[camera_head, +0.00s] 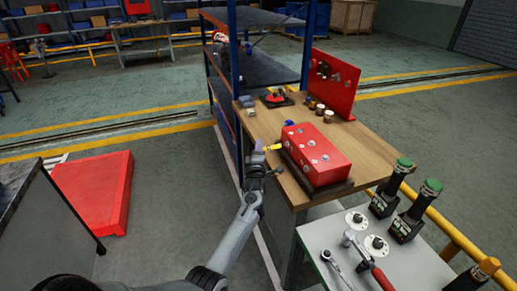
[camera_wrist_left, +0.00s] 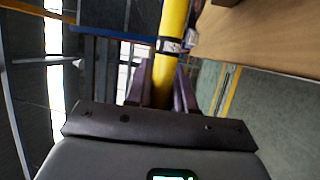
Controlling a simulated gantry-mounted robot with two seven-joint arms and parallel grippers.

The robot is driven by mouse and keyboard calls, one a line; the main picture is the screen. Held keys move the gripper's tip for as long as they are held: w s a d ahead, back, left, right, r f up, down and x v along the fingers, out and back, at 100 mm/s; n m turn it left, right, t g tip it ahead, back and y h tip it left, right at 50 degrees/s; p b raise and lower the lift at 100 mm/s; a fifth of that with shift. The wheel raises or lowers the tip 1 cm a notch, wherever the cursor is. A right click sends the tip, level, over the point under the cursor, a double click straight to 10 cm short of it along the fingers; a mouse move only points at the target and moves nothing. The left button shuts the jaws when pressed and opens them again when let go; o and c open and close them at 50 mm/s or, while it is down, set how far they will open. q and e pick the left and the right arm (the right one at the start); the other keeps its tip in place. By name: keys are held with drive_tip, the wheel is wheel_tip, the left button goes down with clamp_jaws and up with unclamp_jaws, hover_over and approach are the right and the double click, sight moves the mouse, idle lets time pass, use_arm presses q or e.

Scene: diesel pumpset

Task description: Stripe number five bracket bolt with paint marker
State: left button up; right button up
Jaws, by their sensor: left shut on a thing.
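My left gripper (camera_head: 259,157) is shut on a yellow paint marker (camera_head: 272,147), beside the left edge of the wooden table. In the left wrist view the marker (camera_wrist_left: 173,45) is a yellow barrel with a dark and white band, between the purplish fingers (camera_wrist_left: 162,88). The marker points right, toward a red block (camera_head: 318,150) with several pale bolt heads on top. Its tip looks close to the block's left side; I cannot tell whether they touch. No number is legible, so I cannot tell which bolt is number five. My right gripper is not in view.
The wooden table (camera_head: 263,123) also holds an upright red panel (camera_head: 333,85) and several small cans (camera_head: 319,109). A blue-framed shelf (camera_head: 270,68) stands behind. A grey table (camera_head: 325,237) in front carries a red-handled tool (camera_head: 371,264) and green-topped devices (camera_head: 408,222).

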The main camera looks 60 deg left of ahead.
use_arm(q)
drive_tip(key=shift+r, duration=0.4)
drive_tip(key=shift+f, duration=0.35)
idle(0.6)
drive_tip(key=shift+s, duration=0.1)
drive_tip(key=shift+s+r, duration=0.1)
idle(0.5)
drive_tip(key=shift+s+a+p, duration=0.2)
drive_tip(key=shift+s+p, duration=0.35)
drive_tip(key=shift+s, duration=0.25)
drive_tip(key=shift+s+a+p, duration=0.25)
drive_tip(key=shift+s+p, duration=0.35)
drive_tip(key=shift+s, duration=0.2)
drive_tip(key=shift+s+a+p, duration=0.2)
drive_tip(key=shift+s+p, duration=0.35)
drive_tip(key=shift+s, duration=0.25)
